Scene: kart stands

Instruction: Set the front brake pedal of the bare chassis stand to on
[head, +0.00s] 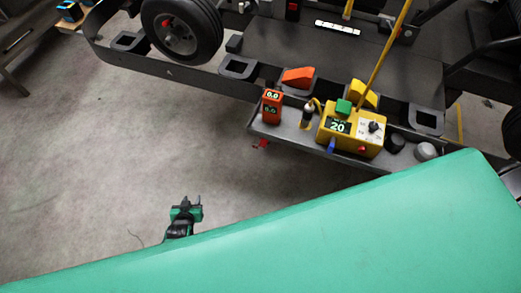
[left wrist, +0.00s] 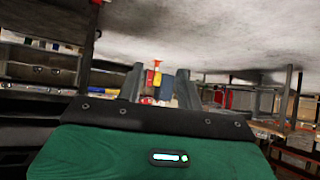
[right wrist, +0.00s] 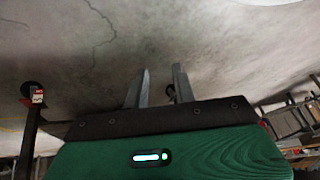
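The dark kart chassis stand (head: 300,45) fills the upper right of the head view. An orange wedge (head: 298,77) and a yellow wedge (head: 363,94) sit along its near edge; they look like pedals, but I cannot tell which is the front brake or its state. My left gripper (head: 192,199) is in open space over the floor, left of and below the chassis, apart from it. In the left wrist view its two fingers (left wrist: 158,85) stand apart with nothing held. My right gripper (right wrist: 161,84) shows only in its wrist view, fingers apart and empty.
A shelf along the chassis edge holds an orange meter (head: 271,106), a yellow box (head: 350,132) with display "20", and dark and grey knobs (head: 426,151). A yellow rod (head: 390,45) rises there. A black wheel (head: 181,30) stands upper left. The floor (head: 90,160) at left is clear.

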